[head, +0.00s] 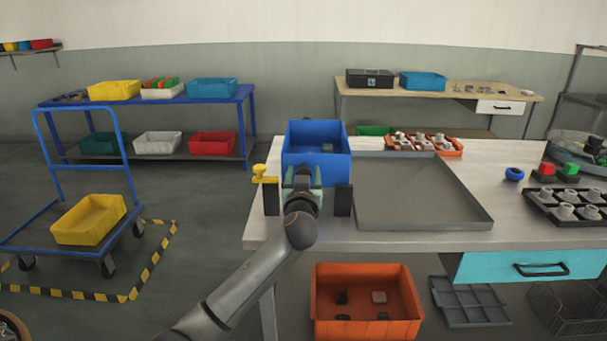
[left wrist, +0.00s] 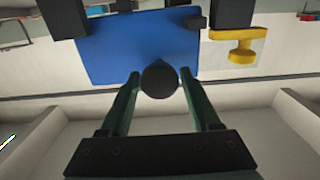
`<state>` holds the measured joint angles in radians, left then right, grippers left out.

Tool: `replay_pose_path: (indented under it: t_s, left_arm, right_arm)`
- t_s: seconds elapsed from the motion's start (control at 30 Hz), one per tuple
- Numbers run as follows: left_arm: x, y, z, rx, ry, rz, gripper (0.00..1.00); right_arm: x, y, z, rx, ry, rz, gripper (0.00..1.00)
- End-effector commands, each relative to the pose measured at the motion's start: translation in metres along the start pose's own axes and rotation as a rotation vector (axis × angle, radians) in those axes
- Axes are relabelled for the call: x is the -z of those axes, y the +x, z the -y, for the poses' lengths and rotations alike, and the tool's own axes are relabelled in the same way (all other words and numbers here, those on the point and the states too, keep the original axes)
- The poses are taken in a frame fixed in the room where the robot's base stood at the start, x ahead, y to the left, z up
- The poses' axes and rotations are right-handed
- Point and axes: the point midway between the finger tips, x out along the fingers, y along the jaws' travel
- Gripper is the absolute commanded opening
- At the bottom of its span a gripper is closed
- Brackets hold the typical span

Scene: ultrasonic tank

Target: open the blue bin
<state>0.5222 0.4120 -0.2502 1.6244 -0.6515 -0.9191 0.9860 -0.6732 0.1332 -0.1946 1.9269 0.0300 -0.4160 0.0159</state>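The blue bin (head: 316,132) stands at the left end of the workbench, and its blue face (left wrist: 110,55) fills the upper middle of the left wrist view. A dark round knob (left wrist: 160,80) shows in front of that face. My left gripper (head: 302,175) is at the near side of the bin. Its two green fingers (left wrist: 160,76) stand apart on either side of the knob, with a visible gap to each side. In the head view the gripper and wrist hide the bin's lower front. My right gripper is not in view.
Dark upright blocks (head: 271,200) (head: 343,201) stand either side of my gripper. A yellow knobbed part (head: 265,174) is just left. A grey tray (head: 470,222) lies right of the bin. An orange crate (head: 366,326) sits below the bench.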

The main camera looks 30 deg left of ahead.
Motion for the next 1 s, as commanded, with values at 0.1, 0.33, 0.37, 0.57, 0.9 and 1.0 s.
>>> replay_pose_path:
  t_s: [0.1,0.33,0.37,0.57,0.9,1.0]
  left_arm:
    - [-0.0002,-0.0002,-0.0001,0.000,0.000,0.000,0.49]
    - [-0.0003,-0.0003,-0.0002,0.000,0.000,0.001,0.23]
    - [-0.0003,-0.0003,-0.0002,0.000,0.000,0.001,0.19]
    - [-0.0004,-0.0003,-0.0002,0.000,0.000,0.001,0.00]
    - [-0.0006,-0.0003,-0.0002,0.000,0.000,0.001,0.00]
    - [-0.0007,-0.0004,-0.0002,0.000,0.000,0.001,0.00]
  right_arm:
    - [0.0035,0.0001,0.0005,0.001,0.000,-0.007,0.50]
    - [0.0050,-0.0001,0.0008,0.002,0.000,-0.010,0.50]
    - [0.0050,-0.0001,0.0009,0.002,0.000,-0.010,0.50]
    - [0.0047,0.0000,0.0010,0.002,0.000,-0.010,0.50]
    - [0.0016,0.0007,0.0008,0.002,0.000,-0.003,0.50]
    - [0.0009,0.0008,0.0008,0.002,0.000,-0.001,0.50]
